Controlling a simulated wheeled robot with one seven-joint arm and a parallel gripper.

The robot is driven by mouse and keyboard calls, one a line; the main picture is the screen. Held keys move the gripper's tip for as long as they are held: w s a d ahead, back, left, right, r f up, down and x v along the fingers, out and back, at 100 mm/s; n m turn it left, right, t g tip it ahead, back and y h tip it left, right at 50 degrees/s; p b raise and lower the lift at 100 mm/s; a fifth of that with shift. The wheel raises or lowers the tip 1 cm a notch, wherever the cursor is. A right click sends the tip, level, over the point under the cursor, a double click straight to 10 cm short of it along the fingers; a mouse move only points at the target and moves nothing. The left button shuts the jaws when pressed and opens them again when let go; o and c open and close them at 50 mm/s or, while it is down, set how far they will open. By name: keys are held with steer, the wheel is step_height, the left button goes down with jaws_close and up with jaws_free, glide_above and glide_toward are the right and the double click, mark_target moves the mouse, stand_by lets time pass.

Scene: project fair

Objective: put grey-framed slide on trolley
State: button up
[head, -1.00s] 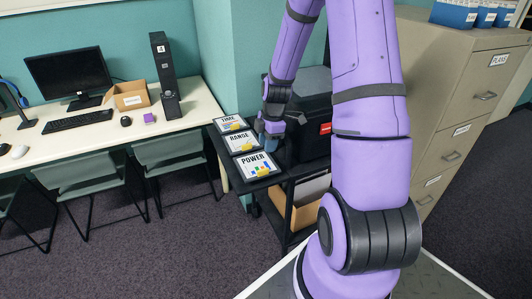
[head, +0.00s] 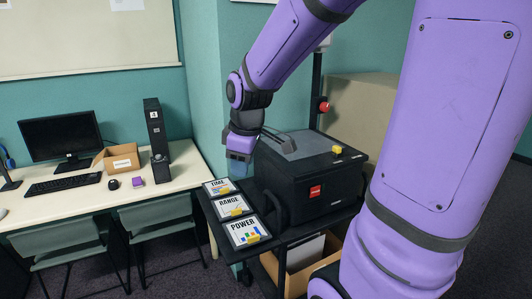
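Three framed slides lie in a row along the left side of the black trolley (head: 262,250). They read TIME (head: 217,188), RANGE (head: 231,206) and POWER (head: 243,230), each with a small yellow piece at its lower edge. The frames look dark to grey, and I cannot tell for sure which is the grey one. My gripper (head: 239,172) points down just above and behind the TIME slide, left of the black box. Its fingertips are small and seen from the side, so I cannot tell whether they are open or hold anything.
A large black box (head: 310,185) fills most of the trolley top, with a small yellow piece (head: 338,150) on it. An open cardboard box (head: 295,275) sits on the shelf below. A white desk (head: 100,195) with monitor (head: 62,143) and chairs stands left.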

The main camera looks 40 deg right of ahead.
steer(key=s+a+r+m+t, duration=0.1)
steer(key=s+a+r+m, duration=0.2)
steer(key=s, duration=0.4)
steer(key=s+a+r+m+t, duration=0.1)
steer(key=s+a+r+m, duration=0.1)
steer(key=s+r+m, duration=0.2)
steer(key=s+r, duration=0.2)
steer(key=s, duration=0.1)
steer(key=shift+s+a+t, duration=0.25)
steer(key=shift+a+t, duration=0.05)
steer(key=shift+a, duration=0.1)
